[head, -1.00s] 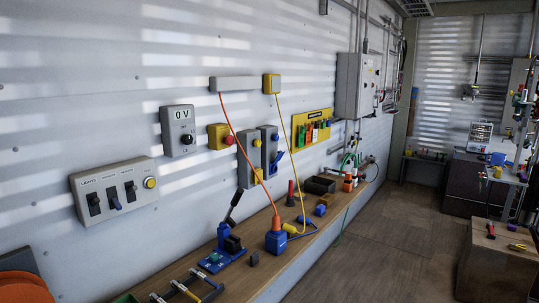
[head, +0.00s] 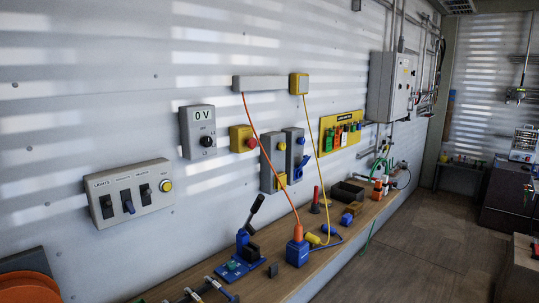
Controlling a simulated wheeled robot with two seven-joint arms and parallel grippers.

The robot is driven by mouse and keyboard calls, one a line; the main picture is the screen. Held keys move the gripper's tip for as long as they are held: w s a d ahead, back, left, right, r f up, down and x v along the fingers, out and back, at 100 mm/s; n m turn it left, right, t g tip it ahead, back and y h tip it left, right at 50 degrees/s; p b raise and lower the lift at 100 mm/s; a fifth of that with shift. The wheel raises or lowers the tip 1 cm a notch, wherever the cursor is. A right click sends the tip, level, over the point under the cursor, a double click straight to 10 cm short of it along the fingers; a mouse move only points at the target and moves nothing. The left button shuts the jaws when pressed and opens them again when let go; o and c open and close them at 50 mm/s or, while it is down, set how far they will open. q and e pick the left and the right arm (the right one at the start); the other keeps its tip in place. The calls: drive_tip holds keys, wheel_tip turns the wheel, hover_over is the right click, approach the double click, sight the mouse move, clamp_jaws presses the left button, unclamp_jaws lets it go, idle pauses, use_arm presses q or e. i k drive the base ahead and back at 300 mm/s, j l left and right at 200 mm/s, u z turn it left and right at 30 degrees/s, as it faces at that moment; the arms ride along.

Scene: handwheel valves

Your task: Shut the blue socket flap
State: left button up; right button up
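The blue socket flap (head: 302,166) is on the right-hand one of two tall grey wall boxes (head: 292,146). It sticks out at a slant from the lower part of the box and looks open. A blue round part (head: 301,141) sits above it on the same box. The left-hand grey box (head: 266,160) has a yellow round part above and a yellow flap (head: 281,181) low down. An orange cable (head: 270,152) passes in front of the left box, and a yellow cable runs just right of the right box. Neither of my grippers is in view.
A workbench (head: 318,262) runs below along the wall. It holds a blue lever press (head: 242,254), a blue block with an orange plug (head: 297,252) and several small items. A grey switch panel (head: 130,193) is at left. Open floor (head: 400,262) lies to the right.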

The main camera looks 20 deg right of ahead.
sight(305, 158)
drive_tip(key=i+l+u, duration=0.2)
drive_tip(key=l, duration=0.3)
drive_tip(key=i+l+u, duration=0.15)
drive_tip(key=l, duration=0.4)
drive_tip(key=l+u, duration=0.2)
drive_tip(key=l, duration=0.3)
drive_tip(key=i+l+u, duration=0.2)
drive_tip(key=l, duration=0.4)
drive_tip(key=k, duration=0.1)
